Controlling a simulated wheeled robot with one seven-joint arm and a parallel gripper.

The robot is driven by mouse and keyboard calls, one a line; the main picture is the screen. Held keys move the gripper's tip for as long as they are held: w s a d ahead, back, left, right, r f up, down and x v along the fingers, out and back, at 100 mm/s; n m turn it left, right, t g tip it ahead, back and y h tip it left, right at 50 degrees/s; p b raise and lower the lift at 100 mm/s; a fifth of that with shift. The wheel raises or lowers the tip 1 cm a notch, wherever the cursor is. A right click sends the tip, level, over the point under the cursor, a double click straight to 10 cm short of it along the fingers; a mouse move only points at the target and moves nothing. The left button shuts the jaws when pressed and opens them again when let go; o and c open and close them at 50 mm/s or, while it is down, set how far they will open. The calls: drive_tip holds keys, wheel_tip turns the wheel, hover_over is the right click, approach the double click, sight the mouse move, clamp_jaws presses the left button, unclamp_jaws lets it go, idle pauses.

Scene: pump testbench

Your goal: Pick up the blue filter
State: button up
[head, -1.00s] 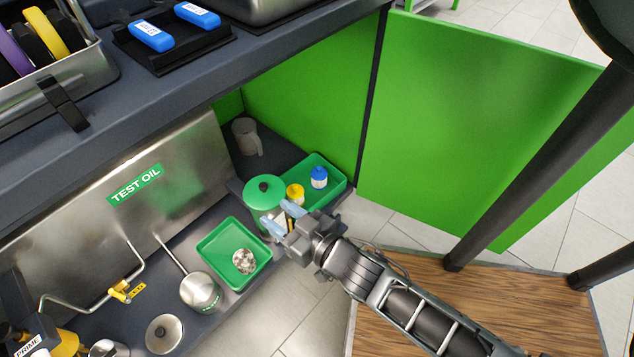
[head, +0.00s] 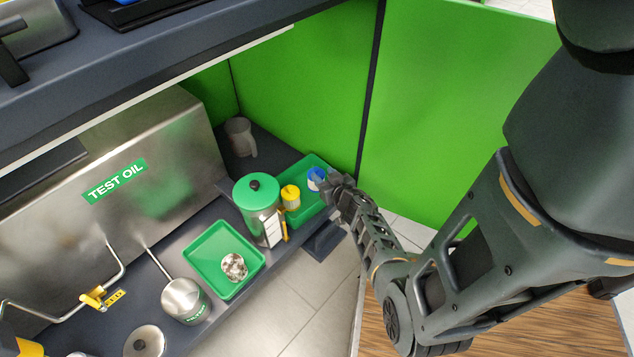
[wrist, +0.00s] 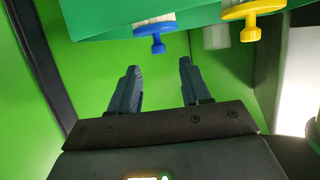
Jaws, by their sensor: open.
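The blue filter (head: 315,178) stands in the far green tray (head: 310,208), at its right end, beside the yellow filter (head: 290,196). My gripper (head: 336,183) is just right of the blue filter and partly overlaps it in the head view. In the wrist view the gripper (wrist: 158,88) is open and empty. There the blue filter's blue part (wrist: 155,30) shows at the top, above and between the fingertips, apart from them. The yellow part of the other filter (wrist: 246,18) shows to its right.
A green-lidded canister (head: 257,205) stands left of the far tray. A near green tray (head: 208,250) holds a metallic piece (head: 234,267). A grey mug (head: 240,138) stands behind. Green panels (head: 300,90) close in the back and right.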

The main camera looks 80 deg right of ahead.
sight(318, 171)
drive_tip(key=b+x, duration=0.2)
drive_tip(key=x, duration=0.1)
drive_tip(key=b+x, duration=0.2)
drive_tip(key=x, duration=0.1)
drive_tip(key=shift+f+b, duration=0.35)
drive_tip(key=shift+f, duration=0.05)
drive_tip(key=shift+w+d, duration=0.2)
drive_tip(key=shift+d, duration=0.05)
drive_tip(key=shift+c, duration=0.4)
clamp_jaws()
